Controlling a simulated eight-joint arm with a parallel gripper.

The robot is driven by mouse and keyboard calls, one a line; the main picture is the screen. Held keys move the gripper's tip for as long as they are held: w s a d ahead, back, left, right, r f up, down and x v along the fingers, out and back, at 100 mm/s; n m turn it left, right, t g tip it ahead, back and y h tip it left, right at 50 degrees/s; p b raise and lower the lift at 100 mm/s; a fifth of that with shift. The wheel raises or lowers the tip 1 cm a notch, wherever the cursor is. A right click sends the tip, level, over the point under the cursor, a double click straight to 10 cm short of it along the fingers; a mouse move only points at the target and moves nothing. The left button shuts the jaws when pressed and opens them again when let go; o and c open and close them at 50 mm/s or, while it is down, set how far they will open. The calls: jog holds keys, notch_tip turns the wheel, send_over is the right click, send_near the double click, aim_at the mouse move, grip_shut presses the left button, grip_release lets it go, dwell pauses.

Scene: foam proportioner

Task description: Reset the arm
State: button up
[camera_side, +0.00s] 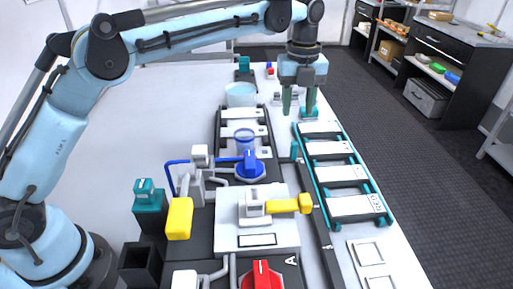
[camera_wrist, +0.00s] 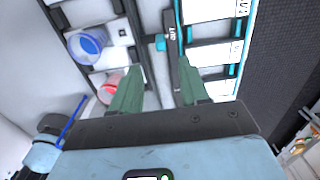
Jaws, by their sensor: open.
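My gripper (camera_side: 295,101) hangs from the raised arm at the far end of the work table, above the teal-framed rack and close to its far end. Its two green fingers are apart, with nothing seen between them. In the wrist view my gripper (camera_wrist: 157,88) also shows spread fingers, with a dark bar carrying a teal piece visible beyond the gap. The foam proportioner assembly (camera_side: 283,222) stands on the near half of the table, with a yellow handle, a blue knob (camera_side: 250,166) and a red knob (camera_side: 262,275).
The teal-framed rack (camera_side: 379,208) with white labelled panels lies along the right of the table. A clear cup with blue contents (camera_side: 244,141) stands mid-table. A bowl (camera_side: 240,94) and a teal-topped block (camera_side: 149,203) stand there too. The left of the table is bare. Shelving (camera_side: 440,60) stands beyond the dark floor.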

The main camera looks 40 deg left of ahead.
jog(key=shift+r, duration=0.35)
jog(key=s+a+r+n+t, duration=0.45)
jog(key=s+a+n, duration=0.35)
jog(key=s+n, duration=0.45)
jog(key=s+a+f+n+t, duration=0.2)
jog(key=s+a+f+n, duration=0.2)
jog(key=s+f+n, duration=0.3)
jog(key=s+n, duration=0.3)
jog(key=n, duration=0.4)
jog(key=shift+s+a+f+t, duration=0.15)
jog(key=shift+s+f+t, duration=0.15)
jog(key=shift+t, duration=0.05)
jog(key=shift+n, duration=0.25)
